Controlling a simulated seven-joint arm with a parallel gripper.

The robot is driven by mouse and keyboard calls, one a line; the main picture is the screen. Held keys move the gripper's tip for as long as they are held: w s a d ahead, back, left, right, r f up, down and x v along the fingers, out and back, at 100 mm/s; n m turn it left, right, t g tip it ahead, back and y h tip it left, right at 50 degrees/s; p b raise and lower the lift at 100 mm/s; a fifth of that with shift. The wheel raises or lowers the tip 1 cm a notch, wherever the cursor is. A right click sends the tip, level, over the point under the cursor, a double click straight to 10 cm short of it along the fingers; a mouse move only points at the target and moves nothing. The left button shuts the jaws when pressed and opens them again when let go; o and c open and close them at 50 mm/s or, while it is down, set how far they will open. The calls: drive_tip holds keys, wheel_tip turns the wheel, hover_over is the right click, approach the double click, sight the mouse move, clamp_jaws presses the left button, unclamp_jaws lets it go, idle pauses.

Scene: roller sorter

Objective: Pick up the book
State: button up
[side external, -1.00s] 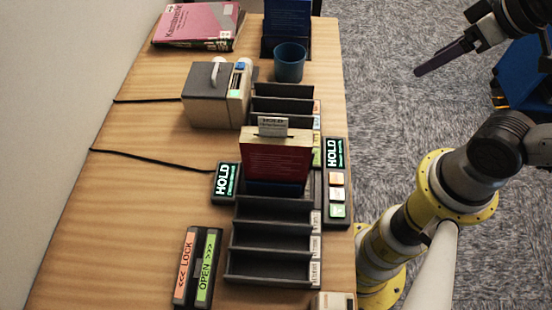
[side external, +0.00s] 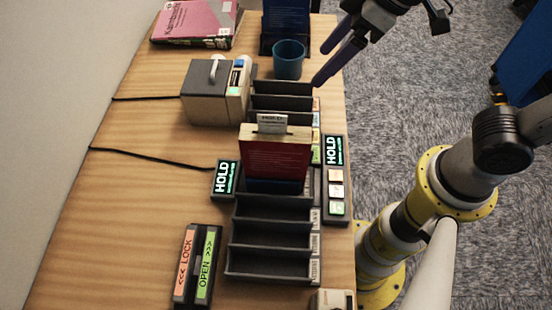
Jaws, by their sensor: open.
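A blue book (side external: 286,17) stands in a holder at the back of the table. A pink book (side external: 196,20) lies flat on top of a stack at the back left. My gripper (side external: 322,64) is open and empty, with its dark purple fingers above the table's right edge, to the right of the blue cup. It is behind and to the right of the red book, apart from it.
The blue cup (side external: 288,60) stands behind the rack (side external: 270,264). A grey and beige device (side external: 215,92) with a handle is left of it. Lit HOLD displays (side external: 226,178) flank the red book. A LOCK/OPEN panel (side external: 196,262) lies front left. The left table area is mostly clear, crossed by cables.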

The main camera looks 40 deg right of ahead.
drive_tip(key=n+g, duration=0.1)
drive_tip(key=n, duration=0.1)
approach(275, 140)
drive_tip(key=d, duration=0.2)
drive_tip(key=shift+r, duration=0.25)
drive_tip(key=x, duration=1.3)
drive_tip(key=shift+a, duration=0.1)
clamp_jaws()
drive_tip(key=shift+w, duration=0.1)
